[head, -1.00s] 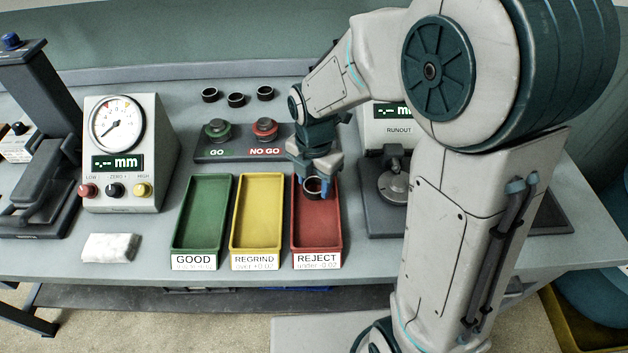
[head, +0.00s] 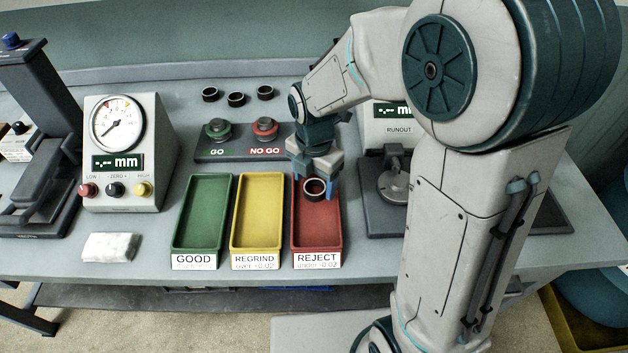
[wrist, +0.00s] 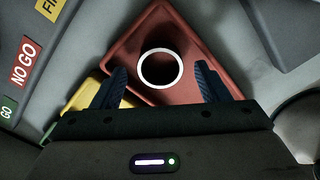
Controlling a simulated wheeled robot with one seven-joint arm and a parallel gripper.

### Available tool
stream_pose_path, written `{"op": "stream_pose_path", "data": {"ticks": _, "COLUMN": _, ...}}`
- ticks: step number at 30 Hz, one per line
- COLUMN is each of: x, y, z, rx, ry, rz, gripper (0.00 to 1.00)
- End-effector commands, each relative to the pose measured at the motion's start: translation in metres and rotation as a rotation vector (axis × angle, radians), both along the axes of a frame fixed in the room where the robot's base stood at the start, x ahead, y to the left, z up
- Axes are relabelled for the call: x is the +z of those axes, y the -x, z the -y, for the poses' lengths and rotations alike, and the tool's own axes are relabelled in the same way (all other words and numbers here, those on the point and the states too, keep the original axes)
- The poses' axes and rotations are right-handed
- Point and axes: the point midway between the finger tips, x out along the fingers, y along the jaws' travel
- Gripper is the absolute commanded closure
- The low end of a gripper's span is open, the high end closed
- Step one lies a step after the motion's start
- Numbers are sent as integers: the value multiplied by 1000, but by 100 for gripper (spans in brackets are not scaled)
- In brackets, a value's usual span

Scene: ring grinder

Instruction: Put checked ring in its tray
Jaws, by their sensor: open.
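The ring (head: 315,188) is a dark short cylinder with a bright upper rim. It lies in the red REJECT tray (head: 330,245), in the part farther from the labels. My gripper (head: 315,179) is just above the tray, with its fingers apart. In the wrist view the ring (wrist: 160,69) sits between the two open blue fingertips (wrist: 160,88), with a clear gap on each side. Red tray floor (wrist: 190,40) shows around the ring.
The yellow REGRIND tray (head: 257,215) and green GOOD tray (head: 203,215) stand to the left, empty. Behind are the GO/NO GO gauge block (head: 240,153) and several dark rings (head: 236,100). A dial gauge (head: 125,150) and white cloth (head: 110,247) are at left, a runout stand (head: 393,182) at right.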

Motion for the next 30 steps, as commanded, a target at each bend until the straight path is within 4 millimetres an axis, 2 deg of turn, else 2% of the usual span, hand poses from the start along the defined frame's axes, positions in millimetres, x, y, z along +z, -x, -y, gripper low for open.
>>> {"op": "stream_pose_path", "data": {"ticks": 9, "x": 69, "y": -1, "z": 0, "rx": 0, "ry": -2, "rz": 7, "gripper": 32}}
{"op": "stream_pose_path", "data": {"ticks": 15, "x": 100, "y": -1, "z": 0, "rx": 0, "ry": -1, "rz": 3, "gripper": 32}}
{"op": "stream_pose_path", "data": {"ticks": 19, "x": 110, "y": 0, "z": 0, "rx": 0, "ry": -1, "rz": 2, "gripper": 32}}
{"op": "stream_pose_path", "data": {"ticks": 25, "x": 114, "y": 2, "z": 3, "rx": -39, "ry": 0, "rz": 6, "gripper": 32}}
{"op": "stream_pose_path", "data": {"ticks": 28, "x": 116, "y": 7, "z": 12, "rx": -165, "ry": -3, "rz": 20, "gripper": 32}}
{"op": "stream_pose_path", "data": {"ticks": 30, "x": 118, "y": 14, "z": 21, "rx": -309, "ry": -6, "rz": 35, "gripper": 32}}
